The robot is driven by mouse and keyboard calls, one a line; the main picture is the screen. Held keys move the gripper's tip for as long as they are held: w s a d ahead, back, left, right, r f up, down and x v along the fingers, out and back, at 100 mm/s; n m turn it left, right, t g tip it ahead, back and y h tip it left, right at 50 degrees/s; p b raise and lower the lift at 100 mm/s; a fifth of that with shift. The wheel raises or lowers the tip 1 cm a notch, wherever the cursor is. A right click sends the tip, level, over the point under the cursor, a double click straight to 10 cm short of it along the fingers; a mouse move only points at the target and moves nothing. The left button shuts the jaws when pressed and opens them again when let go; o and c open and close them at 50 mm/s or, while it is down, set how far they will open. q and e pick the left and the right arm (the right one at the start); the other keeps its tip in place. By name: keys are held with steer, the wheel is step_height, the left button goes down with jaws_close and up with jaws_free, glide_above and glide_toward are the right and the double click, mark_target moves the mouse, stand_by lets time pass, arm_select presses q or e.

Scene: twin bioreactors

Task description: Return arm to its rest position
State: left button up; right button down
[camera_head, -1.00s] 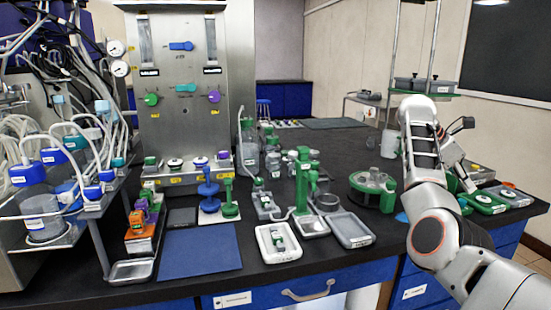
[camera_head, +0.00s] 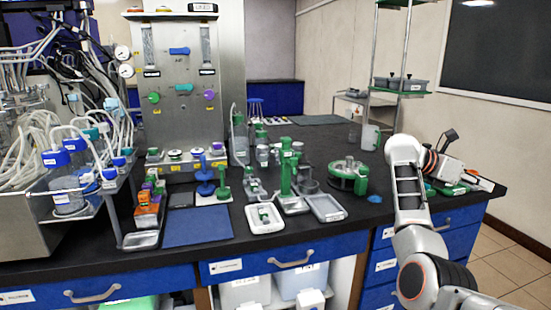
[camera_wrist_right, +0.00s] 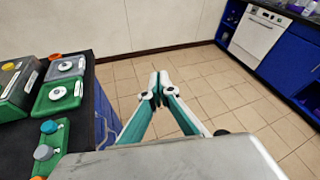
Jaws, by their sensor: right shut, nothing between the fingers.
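My right arm rises from the bottom right of the head view and bends over the bench's right end. My right gripper (camera_head: 486,184) points right, at the bench's right edge. In the right wrist view, its two teal-and-grey fingers (camera_wrist_right: 158,82) meet at the tips with nothing between them. They hang over the tiled floor, beside the bench edge. My left gripper is in neither view.
Green-based devices (camera_wrist_right: 60,93) stand on the dark bench close to the gripper's left in the wrist view. Tiled floor (camera_wrist_right: 210,95) is clear ahead. A white-fronted appliance (camera_wrist_right: 257,38) and blue cabinets stand farther off. A green round device (camera_head: 347,174) stands left of my arm.

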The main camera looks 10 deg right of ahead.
step_height(320, 180, up, 5)
steer(key=s+n+t+h+p, duration=0.2)
steer(key=n+h, duration=0.5)
steer(key=h, duration=0.1)
steer(key=w+a+f+n+t+h+p, duration=0.1)
steer(key=w+a+n+t+h, duration=0.2)
steer(key=a+n+t, duration=0.75)
steer(key=a+f+n+t+y+p, duration=0.3)
steer(key=a+f+n+t+y, duration=1.35)
steer(key=n, duration=1.05)
steer(key=s+a+f+n+g+y+p, duration=0.2)
steer(key=s+a+f+n+g+y, duration=0.7)
steer(key=s+a+f, duration=0.55)
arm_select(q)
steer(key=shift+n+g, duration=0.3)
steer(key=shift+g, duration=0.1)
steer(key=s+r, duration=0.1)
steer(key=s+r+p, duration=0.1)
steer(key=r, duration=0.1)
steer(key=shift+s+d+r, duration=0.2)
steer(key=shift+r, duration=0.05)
arm_select(e)
steer(key=s+a+f+n+g+y, duration=0.1)
steer(key=s+a+f+n+g, duration=0.1)
steer(key=s+f, duration=0.4)
steer(key=s+a+f+n+g, duration=0.3)
steer(key=s+f, duration=0.3)
steer(key=s, duration=0.6)
steer(key=shift+a+y, duration=0.3)
steer(key=shift+y, duration=0.05)
